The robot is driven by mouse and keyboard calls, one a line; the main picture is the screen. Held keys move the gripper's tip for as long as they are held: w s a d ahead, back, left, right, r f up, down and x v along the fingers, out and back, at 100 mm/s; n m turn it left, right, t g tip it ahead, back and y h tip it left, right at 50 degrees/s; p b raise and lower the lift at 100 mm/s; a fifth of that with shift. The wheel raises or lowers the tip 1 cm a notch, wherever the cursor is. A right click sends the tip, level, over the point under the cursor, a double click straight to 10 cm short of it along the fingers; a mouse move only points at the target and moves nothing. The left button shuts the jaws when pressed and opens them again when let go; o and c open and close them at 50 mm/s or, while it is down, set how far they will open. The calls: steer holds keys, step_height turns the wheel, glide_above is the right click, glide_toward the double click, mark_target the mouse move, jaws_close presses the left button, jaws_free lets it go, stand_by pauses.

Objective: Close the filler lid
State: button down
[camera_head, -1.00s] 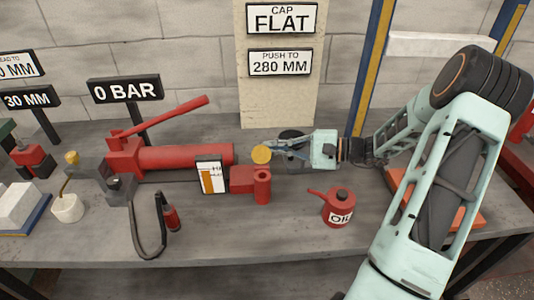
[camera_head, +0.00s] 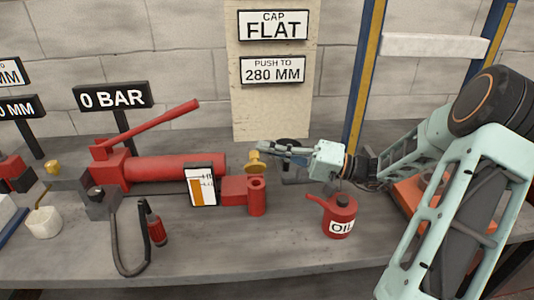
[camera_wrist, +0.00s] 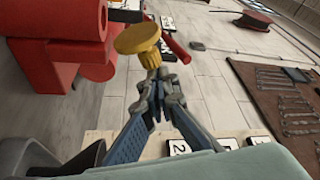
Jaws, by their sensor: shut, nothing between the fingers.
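The gold filler lid (camera_head: 255,163) stands raised, clear of the open round mouth of the red filler block (camera_head: 257,200), at the right end of the red pump cylinder (camera_head: 180,170). In the wrist view the gold lid (camera_wrist: 140,42) shows its broad cap and ribbed side. My gripper (camera_head: 265,149) is shut and empty, its tips close by the lid's upper right side. The fingertips in the wrist view (camera_wrist: 157,76) lie just below the lid; I cannot tell whether they touch it.
A red oil can (camera_head: 340,214) stands at the front right. A gauge card (camera_head: 201,186) stands left of the filler block. The red pump lever (camera_head: 155,128) rises at the left, near the 0 BAR sign (camera_head: 112,96). Bare bench lies in front of the block.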

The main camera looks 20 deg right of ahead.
steer(key=s, duration=0.1)
steer(key=s+n, duration=0.1)
steer(key=s, duration=0.1)
steer(key=shift+a+r+n, duration=0.25)
steer(key=shift+a+n, duration=0.05)
steer(key=shift+a, duration=0.05)
steer(key=shift+s+b, duration=0.15)
steer(key=shift+b, duration=0.15)
stand_by(0.5)
